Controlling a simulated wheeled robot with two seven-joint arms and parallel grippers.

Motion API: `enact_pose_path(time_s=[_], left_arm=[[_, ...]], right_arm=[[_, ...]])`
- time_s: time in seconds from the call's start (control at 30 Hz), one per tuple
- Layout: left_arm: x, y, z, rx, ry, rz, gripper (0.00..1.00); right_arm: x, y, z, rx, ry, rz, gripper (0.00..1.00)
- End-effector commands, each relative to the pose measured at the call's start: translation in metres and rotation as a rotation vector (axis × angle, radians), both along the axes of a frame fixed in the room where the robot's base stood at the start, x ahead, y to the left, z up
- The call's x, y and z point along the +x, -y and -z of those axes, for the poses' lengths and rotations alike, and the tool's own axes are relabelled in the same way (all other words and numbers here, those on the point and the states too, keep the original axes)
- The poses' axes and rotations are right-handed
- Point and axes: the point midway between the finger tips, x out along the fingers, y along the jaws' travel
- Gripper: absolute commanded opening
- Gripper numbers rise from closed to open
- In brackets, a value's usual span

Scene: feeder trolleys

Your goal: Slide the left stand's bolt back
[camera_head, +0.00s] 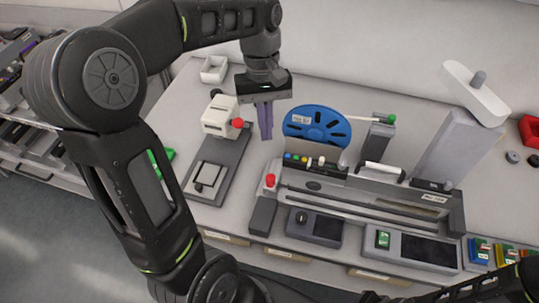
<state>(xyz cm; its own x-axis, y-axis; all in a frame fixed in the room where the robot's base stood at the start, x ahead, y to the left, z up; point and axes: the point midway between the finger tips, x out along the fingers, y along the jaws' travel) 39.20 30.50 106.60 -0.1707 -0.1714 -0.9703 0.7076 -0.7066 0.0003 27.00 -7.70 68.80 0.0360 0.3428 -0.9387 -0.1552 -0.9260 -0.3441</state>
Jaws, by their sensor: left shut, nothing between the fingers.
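My left gripper (265,136) points down over the table, its long purple-grey fingers shut and empty. Left of it, a white block (220,116) stands on a dark grey base plate (221,160). A red knob (238,122) shows at the block's right side, close to the fingers but apparently apart from them. A second red knob (269,181) tops a dark block at the left end of a long grey fixture (350,193). I cannot tell for certain which knob belongs to the left stand's bolt. My right gripper is out of view; only its arm shows at lower right.
A blue reel (316,124) stands behind the fixture, right of my left gripper. A green-knobbed post (380,137) and a tall grey column (455,147) stand farther right. A white open box (214,69) sits at the back left. Small colored boxes (480,251) lie at lower right.

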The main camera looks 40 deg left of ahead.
Motion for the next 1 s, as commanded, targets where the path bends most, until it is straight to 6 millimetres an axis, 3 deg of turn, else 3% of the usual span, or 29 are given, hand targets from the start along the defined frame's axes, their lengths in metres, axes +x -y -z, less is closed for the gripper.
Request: enact_pose_path(time_s=[0.3,0.37,0.7,1.0], left_arm=[[-0.005,0.005,0.031,-0.001,-0.002,0.001,0.0],[-0.007,0.006,0.034,0.0,-0.004,0.002,0.0],[-0.016,0.015,0.086,0.0,-0.003,0.0,0.0],[-0.017,0.017,0.098,-0.001,-0.001,0.0,0.0]], right_arm=[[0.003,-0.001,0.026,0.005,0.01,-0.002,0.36],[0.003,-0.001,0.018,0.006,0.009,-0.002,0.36],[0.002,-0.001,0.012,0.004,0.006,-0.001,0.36],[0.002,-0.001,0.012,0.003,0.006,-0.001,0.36]])
